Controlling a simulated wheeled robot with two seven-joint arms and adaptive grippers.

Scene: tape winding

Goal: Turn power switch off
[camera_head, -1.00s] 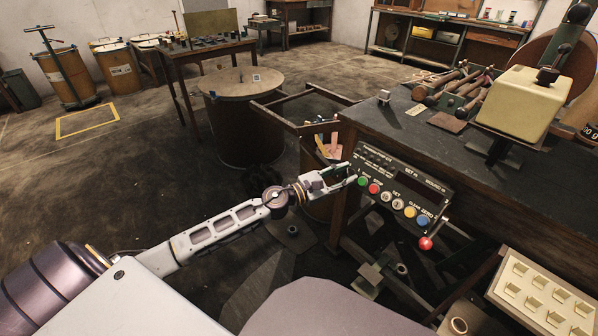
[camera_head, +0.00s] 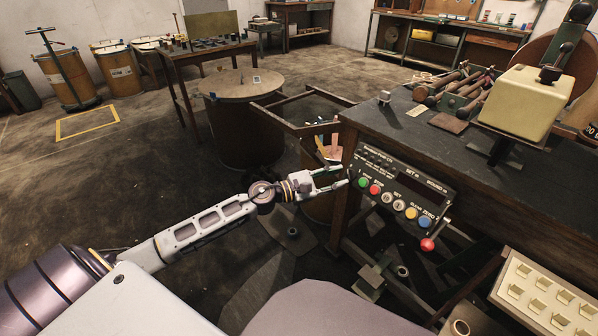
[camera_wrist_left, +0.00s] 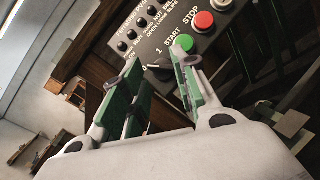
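The dark control panel (camera_head: 404,190) hangs at the front left of the workbench. It carries a green START button (camera_head: 363,183), a red STOP button (camera_head: 375,189) and several other buttons. In the left wrist view a black rotary knob (camera_wrist_left: 159,72) sits beside the green START button (camera_wrist_left: 184,42); I take it for the power switch. My left gripper (camera_head: 342,177) is at the panel's left edge. Its green-padded fingers are apart in the left wrist view (camera_wrist_left: 158,56), with the knob showing between them. I cannot tell whether they touch it. My right gripper is out of view.
A red-ended lever (camera_head: 428,244) sticks out below the panel's right end. The workbench (camera_head: 440,145) holds a cream block (camera_head: 520,100) and rollers. A bin (camera_head: 328,150) with tools stands behind my left gripper. Open floor lies to the left.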

